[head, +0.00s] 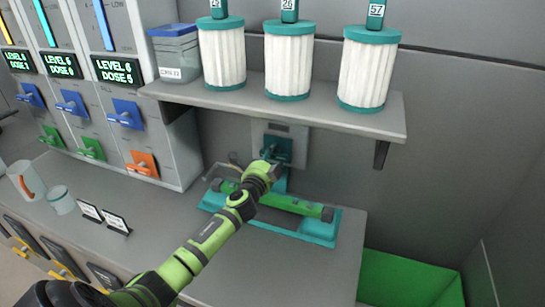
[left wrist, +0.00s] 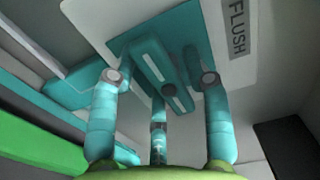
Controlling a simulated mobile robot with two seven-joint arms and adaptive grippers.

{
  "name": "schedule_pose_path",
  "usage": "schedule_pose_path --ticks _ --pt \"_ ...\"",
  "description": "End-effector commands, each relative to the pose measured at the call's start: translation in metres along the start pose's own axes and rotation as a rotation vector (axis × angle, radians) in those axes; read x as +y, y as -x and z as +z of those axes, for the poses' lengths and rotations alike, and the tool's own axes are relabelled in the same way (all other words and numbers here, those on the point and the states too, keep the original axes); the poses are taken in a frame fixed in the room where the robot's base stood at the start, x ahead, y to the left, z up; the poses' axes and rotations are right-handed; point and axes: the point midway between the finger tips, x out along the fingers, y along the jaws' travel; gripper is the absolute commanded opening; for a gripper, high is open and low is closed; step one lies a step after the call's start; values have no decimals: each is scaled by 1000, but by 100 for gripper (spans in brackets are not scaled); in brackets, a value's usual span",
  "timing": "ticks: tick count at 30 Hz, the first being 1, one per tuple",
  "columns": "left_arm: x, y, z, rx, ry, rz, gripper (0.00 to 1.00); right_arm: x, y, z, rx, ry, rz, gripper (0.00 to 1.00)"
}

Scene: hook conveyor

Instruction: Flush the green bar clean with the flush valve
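The flush valve has a teal handle (head: 279,149) on a pale wall plate (head: 297,135) under the shelf. In the left wrist view its teal lever (left wrist: 150,62) and the FLUSH label (left wrist: 237,30) show close up. My left gripper (head: 268,165) is right in front of the valve. Its fingers (left wrist: 160,88) are spread, with the lever between their tips; I cannot tell whether they touch it. The green bar (head: 296,205) lies across the teal tray (head: 318,232) below, partly hidden by my left arm. My right gripper is not in view.
White filter cartridges (head: 289,62) and a blue-lidded canister (head: 176,55) stand on the shelf (head: 300,108) above. Dispensers with coloured valves (head: 125,114) are at left. A green bin (head: 408,280) is at lower right.

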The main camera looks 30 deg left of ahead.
Motion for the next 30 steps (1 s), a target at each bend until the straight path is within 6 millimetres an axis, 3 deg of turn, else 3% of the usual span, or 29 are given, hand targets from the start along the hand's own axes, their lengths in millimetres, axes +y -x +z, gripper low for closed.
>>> schedule_pose_path --ticks 9,14,30 --pt "0 1 0 0 1 0 57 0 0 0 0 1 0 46" --pt "1 11 0 0 0 1 57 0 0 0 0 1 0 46" --pt "1 106 0 1 1 2 57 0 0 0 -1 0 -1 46"
